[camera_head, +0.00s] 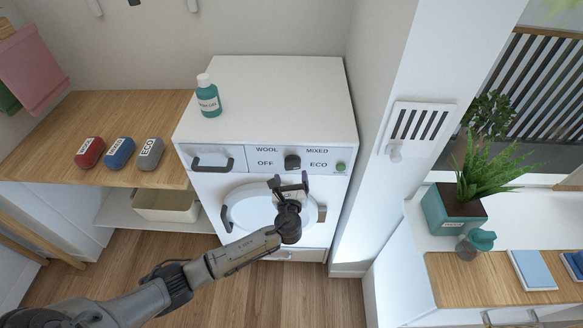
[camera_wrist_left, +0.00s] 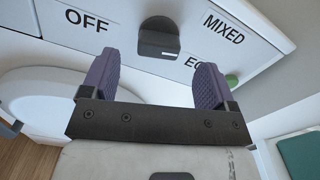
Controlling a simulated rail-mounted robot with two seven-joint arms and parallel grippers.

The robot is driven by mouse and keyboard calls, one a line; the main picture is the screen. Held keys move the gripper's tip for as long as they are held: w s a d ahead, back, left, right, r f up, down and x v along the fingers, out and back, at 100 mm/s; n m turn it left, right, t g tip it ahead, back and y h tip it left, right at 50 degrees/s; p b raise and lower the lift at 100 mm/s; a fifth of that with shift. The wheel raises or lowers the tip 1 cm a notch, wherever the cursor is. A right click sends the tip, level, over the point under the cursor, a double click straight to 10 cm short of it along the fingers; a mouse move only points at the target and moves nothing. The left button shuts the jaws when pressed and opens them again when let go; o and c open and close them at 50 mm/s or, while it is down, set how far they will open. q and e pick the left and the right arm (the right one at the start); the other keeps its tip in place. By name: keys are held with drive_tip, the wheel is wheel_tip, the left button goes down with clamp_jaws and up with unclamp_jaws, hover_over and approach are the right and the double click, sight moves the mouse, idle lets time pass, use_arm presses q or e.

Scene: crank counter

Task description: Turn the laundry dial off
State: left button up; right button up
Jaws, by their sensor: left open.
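The laundry dial (camera_head: 292,162) is a black knob on the white washing machine's front panel. The labels WOOL, MIXED, OFF and ECO stand around it. In the left wrist view the dial (camera_wrist_left: 160,38) is just beyond my fingers, and I cannot tell surely which label it points to. My left gripper (camera_head: 290,184) is in front of the machine, a little below the dial. Its two purple-padded fingers (camera_wrist_left: 155,66) are open and apart, with nothing between them. The dial looks clear of both fingers. My right gripper is out of view.
A green button (camera_head: 340,167) sits right of the dial and a drawer handle (camera_head: 212,162) left. The round door (camera_head: 240,208) is below. A teal bottle (camera_head: 208,97) stands on the machine (camera_head: 285,85). A wall pillar (camera_head: 385,60) is close on the right.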

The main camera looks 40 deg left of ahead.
sight(292, 167)
use_arm(q)
drive_tip(key=shift+x, duration=2.2)
drive_tip(key=shift+c, duration=0.5)
drive_tip(key=c, duration=0.8)
